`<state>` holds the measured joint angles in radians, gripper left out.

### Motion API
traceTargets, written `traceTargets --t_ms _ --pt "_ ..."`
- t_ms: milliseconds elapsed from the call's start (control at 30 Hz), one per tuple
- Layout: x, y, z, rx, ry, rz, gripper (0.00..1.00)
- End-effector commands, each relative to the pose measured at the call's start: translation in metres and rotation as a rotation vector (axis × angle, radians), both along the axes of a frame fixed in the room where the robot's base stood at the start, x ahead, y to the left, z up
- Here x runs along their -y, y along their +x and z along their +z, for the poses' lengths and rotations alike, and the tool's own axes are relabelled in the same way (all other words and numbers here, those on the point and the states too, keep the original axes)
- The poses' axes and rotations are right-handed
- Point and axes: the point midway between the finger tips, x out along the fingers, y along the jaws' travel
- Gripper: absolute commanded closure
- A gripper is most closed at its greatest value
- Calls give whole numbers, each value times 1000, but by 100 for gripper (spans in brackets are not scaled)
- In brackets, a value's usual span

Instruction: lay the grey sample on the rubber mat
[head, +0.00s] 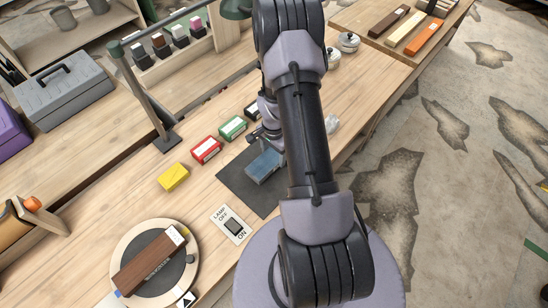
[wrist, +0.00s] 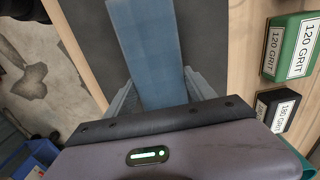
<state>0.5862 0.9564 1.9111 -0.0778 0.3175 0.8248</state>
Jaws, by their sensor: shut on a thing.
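A flat blue-grey sample (head: 264,166) is at the dark rubber mat (head: 238,185), on or just over it; I cannot tell whether it touches. In the wrist view the sample (wrist: 148,50) runs away from my gripper (wrist: 162,92), whose two fingers close on its sides. The dark mat (wrist: 215,40) shows beneath and around it. In the head view my arm hides most of my gripper and the mat's right part.
A round turntable (head: 118,250) with a brown sample (head: 150,262) stands at front left. Yellow (head: 173,177), red (head: 207,150) and green (head: 232,127) blocks line the mat's far left side. A lamp switch (head: 231,224) lies near the mat's front. A lamp post (head: 150,100) stands behind.

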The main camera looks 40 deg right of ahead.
Motion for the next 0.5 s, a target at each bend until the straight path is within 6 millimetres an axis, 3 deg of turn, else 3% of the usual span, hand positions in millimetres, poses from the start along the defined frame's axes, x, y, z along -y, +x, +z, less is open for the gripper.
traceTargets --t_ms 100,433,467,500 --pt "0 -1 -22 -1 1 1 89" --pt "0 -1 -25 1 -1 1 89" --pt "0 -1 -24 0 0 1 33" --pt "0 -1 -24 0 0 0 25"
